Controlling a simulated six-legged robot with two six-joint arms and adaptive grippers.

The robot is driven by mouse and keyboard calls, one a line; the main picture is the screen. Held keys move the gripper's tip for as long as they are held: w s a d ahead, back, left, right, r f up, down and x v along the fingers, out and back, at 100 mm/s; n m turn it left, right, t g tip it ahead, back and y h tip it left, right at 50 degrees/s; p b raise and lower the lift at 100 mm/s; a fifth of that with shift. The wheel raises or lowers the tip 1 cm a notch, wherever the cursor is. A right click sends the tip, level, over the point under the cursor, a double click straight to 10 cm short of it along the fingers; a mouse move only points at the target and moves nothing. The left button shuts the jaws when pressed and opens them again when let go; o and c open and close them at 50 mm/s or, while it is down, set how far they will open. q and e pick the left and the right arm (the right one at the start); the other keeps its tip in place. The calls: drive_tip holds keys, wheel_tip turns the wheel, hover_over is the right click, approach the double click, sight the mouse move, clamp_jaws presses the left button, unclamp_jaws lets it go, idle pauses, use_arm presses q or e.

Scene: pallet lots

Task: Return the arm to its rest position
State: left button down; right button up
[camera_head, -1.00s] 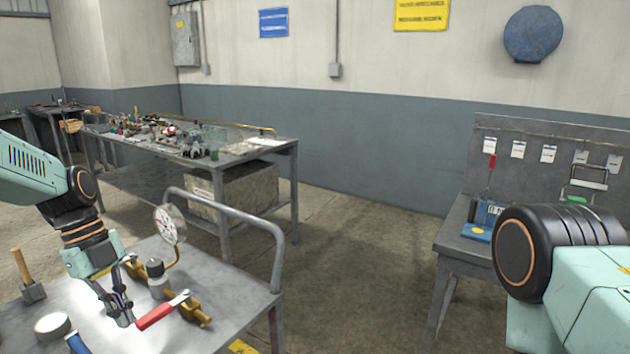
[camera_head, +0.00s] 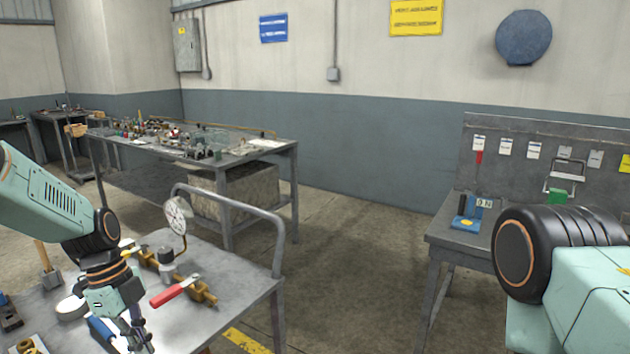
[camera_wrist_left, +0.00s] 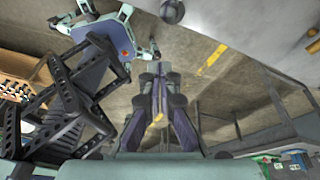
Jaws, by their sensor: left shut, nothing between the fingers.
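My left arm (camera_head: 60,210) comes in from the left and bends down over the cart's near side. My left gripper (camera_head: 142,343) is shut and empty, pointing down, partly cut off by the bottom edge. It appears nearer to me than the brass valve pipe (camera_head: 205,294) with its red-handled lever (camera_head: 172,292), and apart from it. In the left wrist view, the fingers (camera_wrist_left: 159,72) lie close together against bare floor. My right arm (camera_head: 565,250) shows only its dark joint and teal link at the right; its gripper is out of view.
The cart (camera_head: 235,277) carries a pressure gauge (camera_head: 177,215), a hammer (camera_head: 45,265) and a white roll (camera_head: 72,307). Its raised rail (camera_head: 245,212) stands at the right end. A cluttered workbench (camera_head: 290,165) stands behind, another bench (camera_head: 440,237) at right. Open floor (camera_head: 345,250) lies between.

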use_arm(q)
drive_tip(key=s+d+f+n+y+b, duration=0.1)
drive_tip(key=s+d+f+n, duration=0.2)
drive_tip(key=s+f+n, duration=0.45)
drive_tip(key=s+d+f+n+y+b, duration=0.1)
drive_tip(key=s+d+f+n, duration=0.25)
drive_tip(key=s+f, duration=0.65)
drive_tip(key=s+f+n, duration=0.2)
drive_tip(key=s+n, duration=0.2)
drive_tip(key=s, duration=0.2)
drive_tip(key=s+d+f+n+t, duration=0.1)
drive_tip(key=s+f+n, duration=0.1)
drive_tip(key=s+n, duration=0.3)
drive_tip(key=shift+s+f+n+t+y, duration=0.3)
drive_tip(key=shift+s+f, duration=0.1)
drive_tip(key=shift+s, duration=0.65)
use_arm(e)
drive_tip(key=f, duration=0.1)
drive_tip(key=w+f, duration=0.1)
drive_tip(key=shift+a+f, duration=0.15)
drive_tip(key=shift+f, duration=0.2)
